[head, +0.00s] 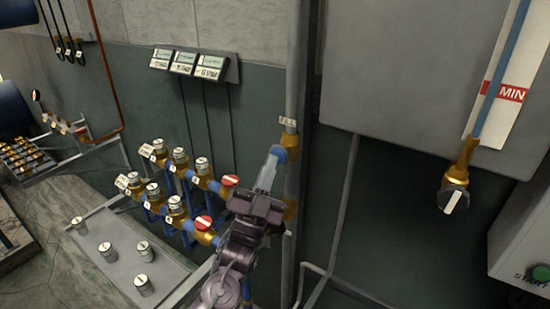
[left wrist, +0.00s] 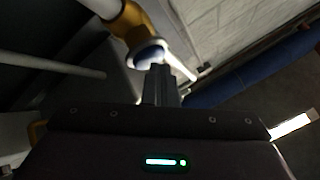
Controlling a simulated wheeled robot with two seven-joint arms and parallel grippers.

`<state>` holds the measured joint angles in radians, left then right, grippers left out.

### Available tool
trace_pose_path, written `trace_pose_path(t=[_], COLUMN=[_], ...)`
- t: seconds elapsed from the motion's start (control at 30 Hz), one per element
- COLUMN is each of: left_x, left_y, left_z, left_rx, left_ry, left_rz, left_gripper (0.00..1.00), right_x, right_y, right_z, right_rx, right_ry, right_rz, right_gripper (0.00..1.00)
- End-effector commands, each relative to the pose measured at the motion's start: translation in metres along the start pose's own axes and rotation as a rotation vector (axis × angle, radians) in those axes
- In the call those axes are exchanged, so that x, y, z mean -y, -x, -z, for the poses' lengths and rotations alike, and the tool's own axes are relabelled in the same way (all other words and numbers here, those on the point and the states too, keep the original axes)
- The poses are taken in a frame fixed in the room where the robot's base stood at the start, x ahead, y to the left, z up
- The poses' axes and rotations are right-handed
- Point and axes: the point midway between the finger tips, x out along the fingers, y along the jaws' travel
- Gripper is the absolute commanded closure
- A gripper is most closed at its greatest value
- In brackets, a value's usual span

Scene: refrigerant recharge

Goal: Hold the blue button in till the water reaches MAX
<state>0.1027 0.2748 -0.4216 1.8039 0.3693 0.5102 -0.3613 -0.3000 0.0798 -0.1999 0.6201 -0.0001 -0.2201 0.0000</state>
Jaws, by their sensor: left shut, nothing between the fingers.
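The blue button (head: 279,153) sits on a brass fitting on the grey vertical pipe, below a small FILL tag (head: 288,122). My left gripper (head: 269,169) is shut and empty, its fingertips pointing up at the button. In the left wrist view the fingertips (left wrist: 160,72) are right at the blue button (left wrist: 150,54); I cannot tell whether it is pressed in. The gauge tube (head: 505,62) at the upper right shows blue from its brass valve past the red MIN mark (head: 511,93) to the picture's top edge. The MAX mark is out of view. My right gripper is not in view.
A grey plate (head: 100,245) with silver knobs lies at the lower left. A large grey tank (head: 400,75) fills the upper right, and a green START button (head: 540,271) is at the lower right.

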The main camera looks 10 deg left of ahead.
Motion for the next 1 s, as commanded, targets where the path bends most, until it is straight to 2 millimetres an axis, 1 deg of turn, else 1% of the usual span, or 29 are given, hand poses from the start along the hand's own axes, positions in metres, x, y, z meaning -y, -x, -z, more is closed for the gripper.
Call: trace_pose_path(t=[0.33,0.7,1.0], left_x=[0.001,0.009,0.010], left_y=[0.002,0.013,0.014], left_z=[0.001,0.009,0.009], left_rx=[0.001,0.001,0.001], left_ry=[0.000,0.000,0.000], left_rz=[-0.001,-0.001,-0.001], left_gripper=[1.00,1.00,1.00], right_x=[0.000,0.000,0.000], right_y=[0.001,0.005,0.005], right_z=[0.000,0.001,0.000], right_rx=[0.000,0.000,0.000], right_ry=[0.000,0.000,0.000], right_rz=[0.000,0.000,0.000], right_gripper=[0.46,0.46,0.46])
